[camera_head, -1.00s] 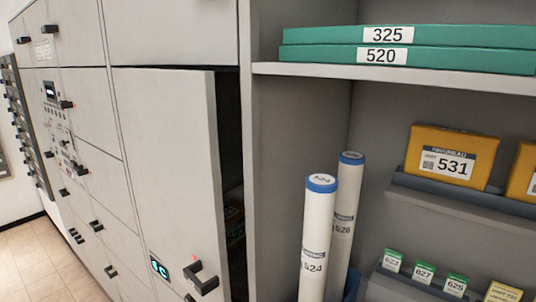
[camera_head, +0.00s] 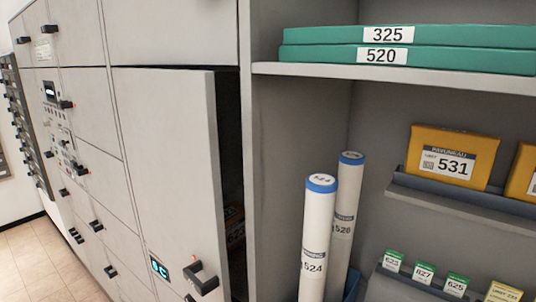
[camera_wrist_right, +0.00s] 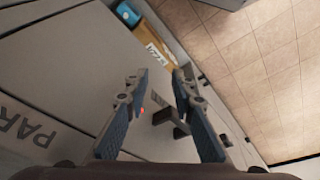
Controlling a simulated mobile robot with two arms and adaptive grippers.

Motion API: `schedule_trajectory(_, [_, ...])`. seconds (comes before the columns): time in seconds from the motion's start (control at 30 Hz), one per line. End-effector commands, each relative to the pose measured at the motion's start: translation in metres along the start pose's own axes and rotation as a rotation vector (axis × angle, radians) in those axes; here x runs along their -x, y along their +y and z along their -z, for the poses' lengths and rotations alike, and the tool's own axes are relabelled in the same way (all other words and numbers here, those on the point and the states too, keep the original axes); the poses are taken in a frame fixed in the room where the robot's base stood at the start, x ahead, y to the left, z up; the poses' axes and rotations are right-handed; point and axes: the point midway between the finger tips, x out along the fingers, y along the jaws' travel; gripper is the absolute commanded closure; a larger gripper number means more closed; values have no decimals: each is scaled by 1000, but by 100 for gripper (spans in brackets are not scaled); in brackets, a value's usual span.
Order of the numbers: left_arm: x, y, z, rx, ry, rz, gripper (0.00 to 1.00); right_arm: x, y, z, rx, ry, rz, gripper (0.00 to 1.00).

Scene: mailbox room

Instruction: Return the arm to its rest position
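My right gripper (camera_wrist_right: 160,105) shows in the right wrist view with its two dark fingers apart and nothing between them. A dark door handle (camera_wrist_right: 172,118) lies beyond the fingertips, and I cannot tell how far off it is. Neither of my arms shows in the head view. There, a grey locker door (camera_head: 170,170) stands partly open, with a dark gap along its right edge. A black handle (camera_head: 201,278) sits low on this door, beside a small lit display (camera_head: 159,267).
Right of the door is an open shelf unit (camera_head: 300,69) with green flat boxes (camera_head: 408,45), two white tubes (camera_head: 318,240) and yellow parcels (camera_head: 452,156). Grey lockers (camera_head: 85,90) with protruding handles line the left. Tiled floor (camera_head: 38,265) is clear at lower left.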

Motion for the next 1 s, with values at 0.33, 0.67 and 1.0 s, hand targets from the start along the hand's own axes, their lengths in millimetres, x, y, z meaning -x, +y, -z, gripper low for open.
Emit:
schedule_trajectory(0.33, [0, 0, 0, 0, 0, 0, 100, -142, -7, -86, 14, -75, 9, 77])
schedule_trajectory(0.67, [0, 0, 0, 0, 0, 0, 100, -220, -10, -208, 29, -138, 15, 77])
schedule_trajectory(1.0, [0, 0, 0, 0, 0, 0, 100, -234, -10, -275, 38, -165, 17, 77])
